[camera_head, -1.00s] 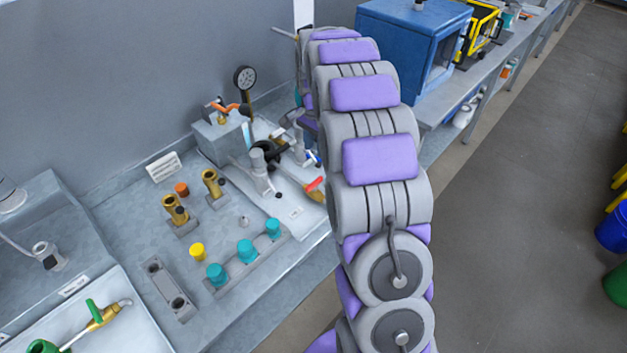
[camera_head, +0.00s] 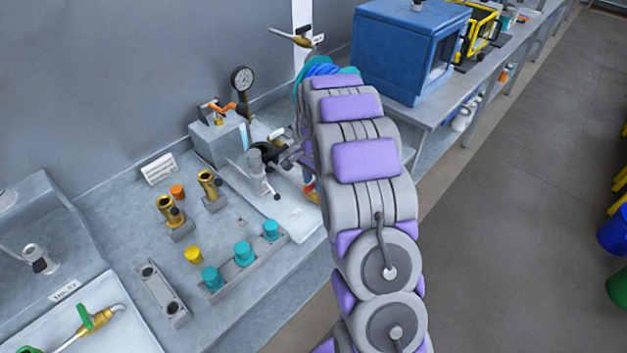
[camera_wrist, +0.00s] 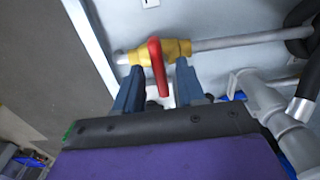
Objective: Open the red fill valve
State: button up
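The red valve handle (camera_wrist: 158,66) stands out from a yellow brass valve body (camera_wrist: 174,50) in the wrist view. The body sits on a grey pipe (camera_wrist: 235,41) along a pale panel. My gripper (camera_wrist: 160,82) is open, with one blue-grey finger on each side of the red handle. The handle lies between the fingers, and I see a gap on both sides. In the head view my arm hides most of the valve; only a small red and yellow patch (camera_head: 313,190) shows beside the arm.
A grey fitting with a black-handled part (camera_head: 262,172) stands left of my arm, near the gauge (camera_head: 242,79). Brass fittings (camera_head: 170,210) and teal caps (camera_head: 243,253) stand on the bench. A blue cabinet (camera_head: 398,50) is behind.

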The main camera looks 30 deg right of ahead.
jog(key=shift+a, duration=0.1)
jog(key=shift+c, duration=0.2)
grip_shut()
jog(key=shift+r+n+p, duration=0.1)
jog(key=shift+n+p, duration=0.2)
jog(key=shift+p, duration=0.1)
jog(key=n+p, duration=0.2)
jog(key=shift+r+n+p, duration=0.1)
jog(key=shift+n+p, duration=0.2)
jog(key=shift+n, duration=0.1)
jog(key=n+p, duration=0.3)
jog(key=n, duration=0.2)
jog(key=n+p, duration=0.2)
jog(key=n, duration=0.3)
jog(key=shift+n+p, duration=0.85)
jog(key=shift+n, duration=1.45)
